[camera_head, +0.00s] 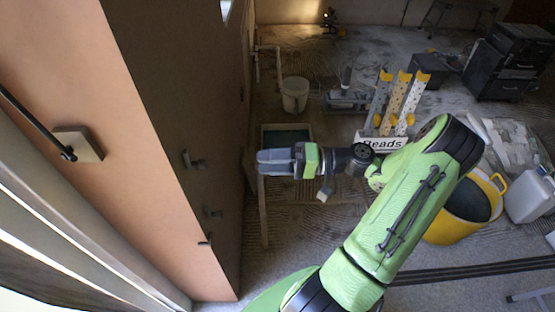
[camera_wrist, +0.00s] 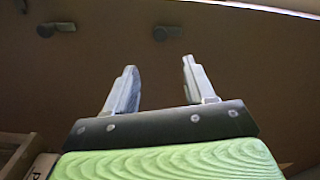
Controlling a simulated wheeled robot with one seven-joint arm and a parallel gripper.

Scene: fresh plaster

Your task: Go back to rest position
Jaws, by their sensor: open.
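My gripper (camera_head: 262,162) is at the end of my green arm, which reaches left in the head view. It points toward the brown upright panel (camera_head: 165,100) at the left. In the wrist view the two grey fingers of my gripper (camera_wrist: 158,85) stand apart with nothing between them. The brown panel (camera_wrist: 100,60) fills the view beyond the fingertips. Two dark handle-like fittings show on it, one at the upper left (camera_wrist: 57,29) and one at the top middle (camera_wrist: 168,33). I cannot tell the exact gap between the fingertips and the panel.
A white bucket (camera_head: 294,95) and a shallow tray (camera_head: 286,129) stand beyond my gripper. A display labelled "Beads" (camera_head: 383,140) stands behind my arm. A yellow tub (camera_head: 448,230) and a white canister (camera_head: 530,195) are at the right. Dark drawers (camera_head: 505,65) stand at the back right.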

